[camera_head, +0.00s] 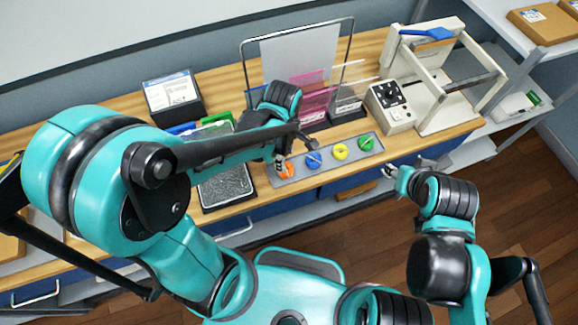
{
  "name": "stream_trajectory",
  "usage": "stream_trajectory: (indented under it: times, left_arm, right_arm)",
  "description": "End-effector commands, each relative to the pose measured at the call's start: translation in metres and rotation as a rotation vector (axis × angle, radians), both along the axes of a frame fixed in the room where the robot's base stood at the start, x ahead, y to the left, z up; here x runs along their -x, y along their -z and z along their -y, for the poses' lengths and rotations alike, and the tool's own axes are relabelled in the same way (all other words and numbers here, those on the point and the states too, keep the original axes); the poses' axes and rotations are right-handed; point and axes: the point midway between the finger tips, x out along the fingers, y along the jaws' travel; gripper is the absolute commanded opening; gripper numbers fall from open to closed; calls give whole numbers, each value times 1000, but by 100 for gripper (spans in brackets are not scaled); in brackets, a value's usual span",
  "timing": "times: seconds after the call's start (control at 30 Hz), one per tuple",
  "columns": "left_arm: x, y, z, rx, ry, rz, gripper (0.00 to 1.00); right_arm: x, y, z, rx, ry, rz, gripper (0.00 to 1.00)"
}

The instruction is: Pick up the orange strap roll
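The orange strap roll (288,172) lies at the left end of a row of coloured rolls on a grey tray (276,182). My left gripper (280,162) reaches down from above at the roll's left edge and partly covers it. Its fingers are small and dark here, so I cannot tell whether they are open or touch the roll. My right gripper (402,168) is to the right of the tray, in front of the counter, with its fingers apart and nothing between them.
Blue (313,160), yellow (341,152) and green (366,143) rolls share the tray. A black tray (222,187) lies to the left. A control box (390,106) and a pale frame machine (447,118) stand to the right. Pink upright sheets (308,98) stand behind.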

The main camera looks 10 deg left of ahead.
Motion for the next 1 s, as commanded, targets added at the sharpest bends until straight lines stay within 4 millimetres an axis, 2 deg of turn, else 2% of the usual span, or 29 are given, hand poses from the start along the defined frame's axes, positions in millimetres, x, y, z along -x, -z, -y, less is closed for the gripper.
stream_trajectory:
  times: [0.4, 0.7, 0.8, 0.83, 1.0]
  left_arm:
    - [2, 59, 5, 0, 3, 1, 46]
    - [2, 62, 5, 0, 3, 2, 46]
    - [2, 62, 5, 0, 3, 2, 20]
    - [2, 62, 5, 0, 3, 2, 16]
    - [2, 62, 5, 0, 3, 2, 16]
  right_arm:
    - [0, 25, 0, 0, 0, 0, 40]
    - [0, 24, 0, 0, 0, 0, 40]
    - [0, 24, 0, 0, 0, 0, 40]
    - [0, 24, 0, 0, 0, 0, 40]
    - [0, 24, 0, 0, 0, 0, 40]
